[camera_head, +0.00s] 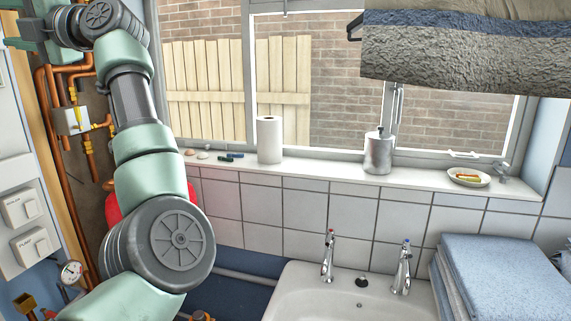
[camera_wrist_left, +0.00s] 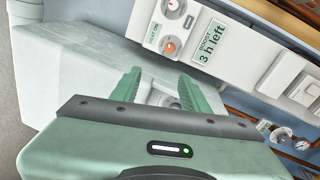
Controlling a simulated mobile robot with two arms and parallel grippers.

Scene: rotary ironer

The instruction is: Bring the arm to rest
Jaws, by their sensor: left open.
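My left arm (camera_head: 150,160) rises from the lower left of the head view and bends over to the top left corner, where its wrist end (camera_head: 42,38) runs toward the picture edge. My left gripper (camera_wrist_left: 159,75) shows in the left wrist view with its two green fingers apart. I see nothing held between them. A white control panel with a "BOOST 3 h left" display (camera_wrist_left: 210,42) and an orange-lit knob (camera_wrist_left: 169,47) is beyond the fingers. My right gripper is not in view.
White switches (camera_head: 22,207), copper pipes (camera_head: 50,130) and a gauge (camera_head: 70,272) lie left of my arm. A paper roll (camera_head: 269,140) and metal canister (camera_head: 378,153) stand on the sill. A sink (camera_head: 330,300) and folded blue towels (camera_head: 500,275) are at the lower right.

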